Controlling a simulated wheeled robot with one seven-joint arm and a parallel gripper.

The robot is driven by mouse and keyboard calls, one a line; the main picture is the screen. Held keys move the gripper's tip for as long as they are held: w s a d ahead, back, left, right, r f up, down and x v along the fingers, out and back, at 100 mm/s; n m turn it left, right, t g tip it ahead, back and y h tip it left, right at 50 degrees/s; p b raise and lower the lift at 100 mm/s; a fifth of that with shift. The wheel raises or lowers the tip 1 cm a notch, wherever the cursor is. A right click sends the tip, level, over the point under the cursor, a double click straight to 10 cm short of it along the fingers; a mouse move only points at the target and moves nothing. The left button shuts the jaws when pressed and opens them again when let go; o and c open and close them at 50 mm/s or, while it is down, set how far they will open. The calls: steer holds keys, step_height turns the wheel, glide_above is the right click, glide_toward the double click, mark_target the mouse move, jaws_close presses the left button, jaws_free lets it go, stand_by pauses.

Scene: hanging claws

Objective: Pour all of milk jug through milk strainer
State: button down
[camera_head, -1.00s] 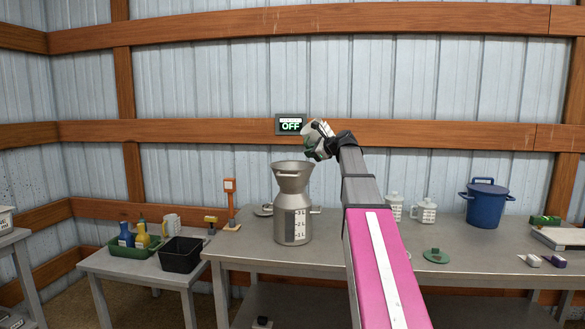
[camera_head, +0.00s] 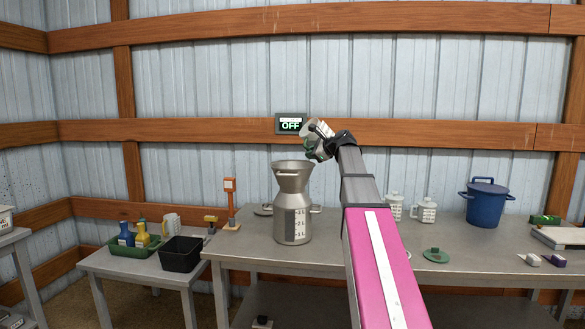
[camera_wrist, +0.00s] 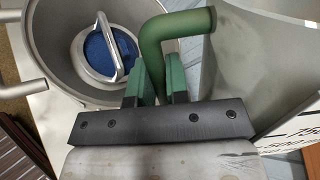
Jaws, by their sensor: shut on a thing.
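The milk jug (camera_head: 318,127) is held up in the air, above and slightly right of the strainer, and looks tilted. In the wrist view the jug (camera_wrist: 235,65) is grey with dark measuring marks and a green handle (camera_wrist: 160,40). My gripper (camera_wrist: 153,82) is shut on that handle; it also shows in the head view (camera_head: 322,149). The milk strainer (camera_head: 291,170) is a metal funnel on top of a metal can (camera_head: 292,225) with level marks. In the wrist view the strainer (camera_wrist: 48,60) holds a blue disc (camera_wrist: 108,52) under a metal handle. No milk is visible.
Two marked jugs (camera_head: 424,211) and a blue lidded pot (camera_head: 486,205) stand on the right of the table. A green lid (camera_head: 436,255) lies near the front edge. A side table holds a black bin (camera_head: 181,254) and a green tray (camera_head: 133,251). A wall display (camera_head: 290,123) reads OFF.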

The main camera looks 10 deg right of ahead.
steer(key=shift+w+d+r+n+h, duration=0.15)
steer(key=shift+d+r+n+h, duration=0.2)
steer(key=shift+n+h, duration=0.15)
stand_by(0.5)
steer(key=shift+d+f+n+h+p, duration=0.3)
steer(key=shift+f+n+h+p, duration=0.1)
steer(key=shift+n+h+p, duration=0.1)
stand_by(0.8)
steer(key=shift+w+d+r+n+h, duration=0.1)
steer(key=shift+d+r+n+h, duration=0.15)
steer(key=shift+r+n+h, duration=0.25)
stand_by(0.9)
steer(key=shift+a+f+n+t+h, duration=0.45)
steer(key=shift+a+n+t+h, duration=0.05)
steer(key=shift+n, duration=0.1)
stand_by(0.8)
steer(key=shift+d+f+n+h, duration=0.1)
steer(key=shift+f+n+h, duration=0.1)
steer(key=shift+n+h, duration=0.1)
stand_by(0.7)
